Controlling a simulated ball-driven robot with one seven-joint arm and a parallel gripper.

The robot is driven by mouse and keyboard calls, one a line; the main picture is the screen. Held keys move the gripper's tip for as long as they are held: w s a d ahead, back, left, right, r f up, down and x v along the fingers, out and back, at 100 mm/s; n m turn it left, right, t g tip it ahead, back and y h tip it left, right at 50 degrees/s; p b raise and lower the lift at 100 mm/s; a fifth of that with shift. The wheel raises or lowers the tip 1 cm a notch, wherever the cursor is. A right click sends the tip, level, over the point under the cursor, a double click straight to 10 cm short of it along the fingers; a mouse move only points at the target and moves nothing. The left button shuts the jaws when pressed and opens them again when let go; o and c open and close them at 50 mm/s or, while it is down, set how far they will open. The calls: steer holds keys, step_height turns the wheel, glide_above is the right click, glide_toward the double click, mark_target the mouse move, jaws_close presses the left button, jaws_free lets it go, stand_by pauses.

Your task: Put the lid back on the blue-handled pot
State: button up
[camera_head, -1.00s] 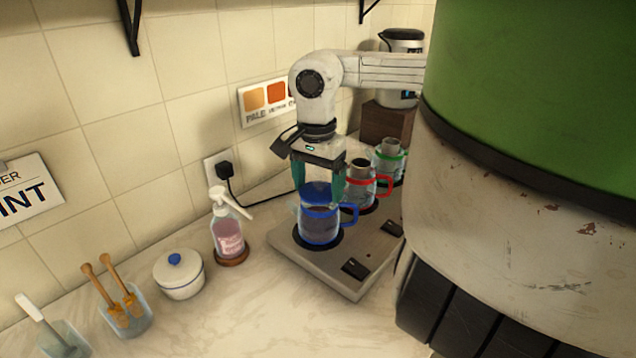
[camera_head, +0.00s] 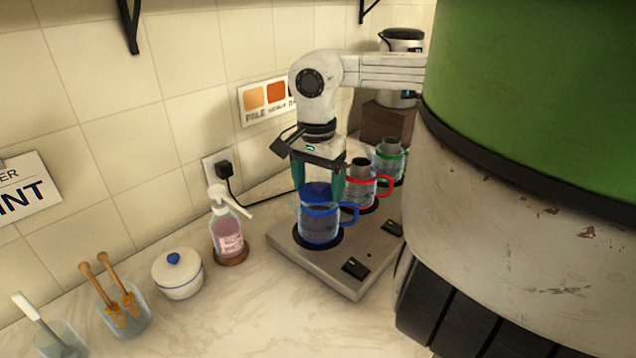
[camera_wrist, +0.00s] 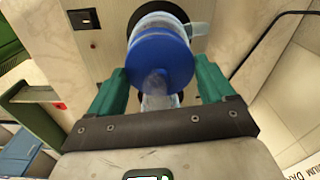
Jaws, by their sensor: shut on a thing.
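The blue-handled pot (camera_head: 319,229) is a clear glass pot with dark contents and a blue band. It stands upright at the near left of the grey warmer plate (camera_head: 352,292). The blue lid (camera_head: 316,191) is at the pot's mouth, and I cannot tell if it is fully seated. My gripper (camera_head: 318,184) points down over the pot, its green fingers on either side of the lid's top, shut on the lid. In the wrist view the round lid (camera_wrist: 160,60) shows in front of the fingers of my gripper (camera_wrist: 161,84) and covers most of the pot.
A red-handled pot (camera_head: 361,190) and a green-handled pot (camera_head: 390,164) stand behind on the plate. A pump bottle (camera_head: 228,238), a white lidded bowl (camera_head: 180,288) and a glass with wooden dippers (camera_head: 128,314) stand left. Tiled wall is close behind; front counter is clear.

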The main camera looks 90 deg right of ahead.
stand_by(0.9)
steer(key=o, duration=1)
steer(key=shift+c, duration=0.2)
steer(key=shift+r, duration=0.1)
steer(key=shift+r+p, duration=1.6)
steer(key=shift+r, duration=1.8)
steer(key=shift+c, duration=0.2)
jaws_close()
steer(key=shift+f+b, duration=2.5)
steer(key=shift+f, duration=0.4)
